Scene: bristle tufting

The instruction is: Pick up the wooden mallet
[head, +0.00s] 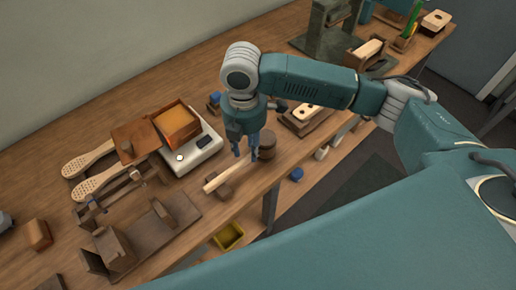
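The wooden mallet lies on the bench in the head view, with a dark brown round head (266,146) and a pale handle (222,178) reaching toward the lower left. My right gripper (245,154) points down at the mallet, just left of its head. Its two blue fingers are apart, with the handle's head end between or just under them. I cannot tell whether they touch it. The handle's far end lies by a small dark brown block (219,188). My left gripper is not in view.
A white scale (203,152) with an orange-filled wooden tray (177,124) stands left of the gripper. Two pale perforated brush blanks (88,158) and a wooden fixture (120,247) are further left. A wooden block holder (303,118) is close on the right. The bench's front edge is near.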

